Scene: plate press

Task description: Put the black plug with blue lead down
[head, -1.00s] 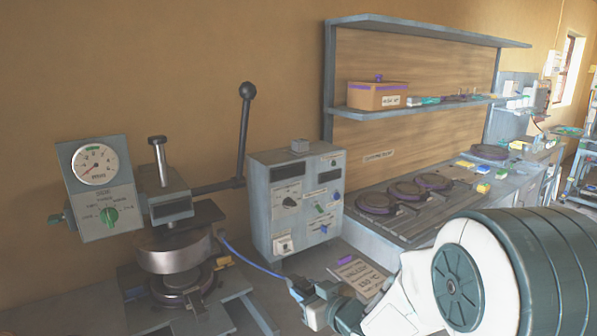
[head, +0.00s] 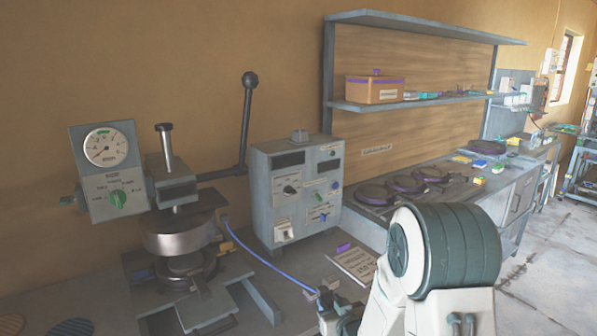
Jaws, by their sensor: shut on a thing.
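The blue lead (head: 262,260) runs from the side of the heated press (head: 178,238) down to the right, over the bench, to my gripper (head: 322,297). My gripper is low at the bottom middle, in front of the control box, and is shut on the black plug at the lead's end. The plug is small and mostly hidden by the jaws. I cannot tell whether it touches the bench top.
The grey control box (head: 296,192) stands behind my gripper. A printed card (head: 352,262) with a purple block (head: 343,247) lies just right of it. The press's long lever (head: 245,125) stands up at the back. Dark round plates (head: 376,194) sit on the right bench.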

